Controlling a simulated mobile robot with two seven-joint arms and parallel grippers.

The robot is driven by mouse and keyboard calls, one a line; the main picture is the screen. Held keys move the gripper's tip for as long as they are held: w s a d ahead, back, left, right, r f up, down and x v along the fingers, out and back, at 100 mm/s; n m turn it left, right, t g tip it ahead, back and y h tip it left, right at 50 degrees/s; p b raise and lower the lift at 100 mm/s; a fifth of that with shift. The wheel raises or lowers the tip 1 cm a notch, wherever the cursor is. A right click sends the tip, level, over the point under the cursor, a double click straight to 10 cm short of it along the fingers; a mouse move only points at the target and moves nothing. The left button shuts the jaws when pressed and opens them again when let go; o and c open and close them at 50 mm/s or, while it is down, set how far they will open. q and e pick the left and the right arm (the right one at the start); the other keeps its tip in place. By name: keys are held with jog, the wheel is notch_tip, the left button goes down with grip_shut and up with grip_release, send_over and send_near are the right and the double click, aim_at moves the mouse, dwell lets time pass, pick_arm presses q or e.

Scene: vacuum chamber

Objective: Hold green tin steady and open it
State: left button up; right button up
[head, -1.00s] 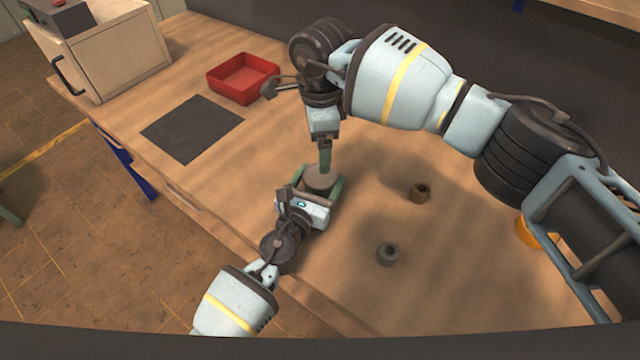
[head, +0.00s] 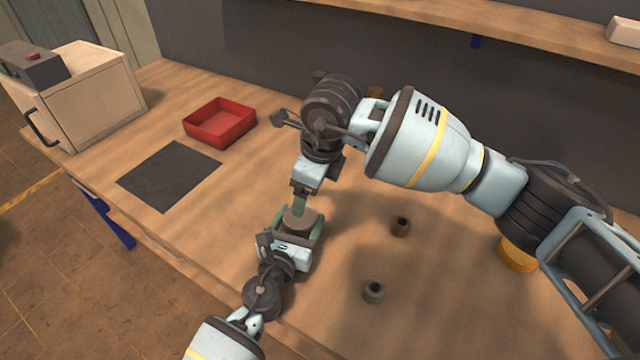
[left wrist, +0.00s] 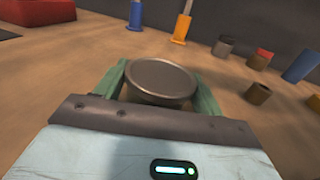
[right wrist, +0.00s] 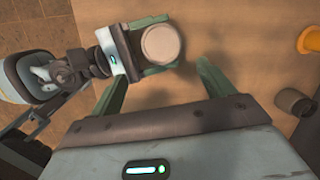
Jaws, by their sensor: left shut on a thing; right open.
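The tin (head: 298,217) stands near the table's front edge with its round grey lid on top. The lid also shows in the left wrist view (left wrist: 161,80) and the right wrist view (right wrist: 162,44). The tin's body is mostly hidden, so I cannot tell its colour. My left gripper (head: 296,232) is shut on the tin, with a green finger on each side. My right gripper (head: 299,205) is open and empty, close to the tin in the head view. In the right wrist view its spread fingers (right wrist: 160,84) are apart from the tin, which shows beyond them.
A red tray (head: 220,124), a dark mat (head: 168,178) and a box with a handle (head: 100,98) are on the left.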

aim_at(304, 218)
jog(key=s+d+r+m, duration=0.1)
jog(key=m, duration=0.1)
jog(key=d+r+m+t+y, duration=0.1)
jog(key=m, duration=0.1)
jog(key=shift+s, duration=0.4)
jog(key=x, duration=1.2)
jog(key=shift+w+a, duration=0.1)
jog(key=c, duration=0.9)
jog(key=shift+r, duration=0.1)
jog(key=shift+r, duration=0.1)
